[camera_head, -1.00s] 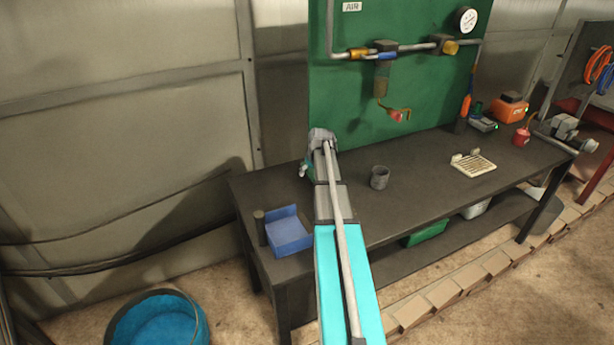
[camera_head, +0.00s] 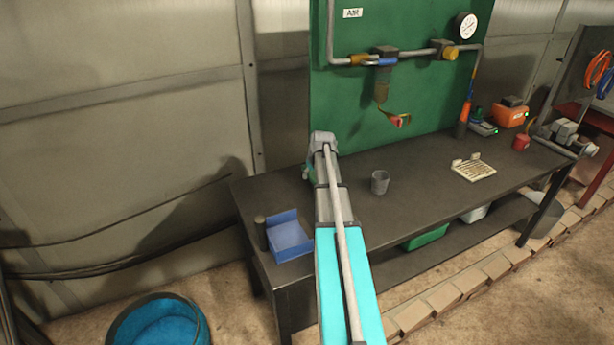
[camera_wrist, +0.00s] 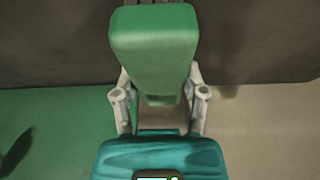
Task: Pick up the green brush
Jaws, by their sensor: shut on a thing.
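The green brush (camera_wrist: 153,50) fills the upper middle of the wrist view as a smooth green block. My gripper (camera_wrist: 158,92) is shut on it, with a pale grey finger linkage on either side. The teal gripper body shows at the bottom of that view. In the head view my arm reaches over the left part of the dark bench (camera_head: 400,205). The gripper is mostly hidden behind the arm's grey end, and the brush cannot be made out there. I cannot tell how far the brush is from the bench top.
A blue bin (camera_head: 290,238) and a dark cylinder (camera_head: 261,232) stand at the bench's left end. A grey cup (camera_head: 380,182) stands right of my arm, and a cream slotted tray (camera_head: 473,168) farther right. The green board (camera_head: 400,100) with pipes rises behind.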

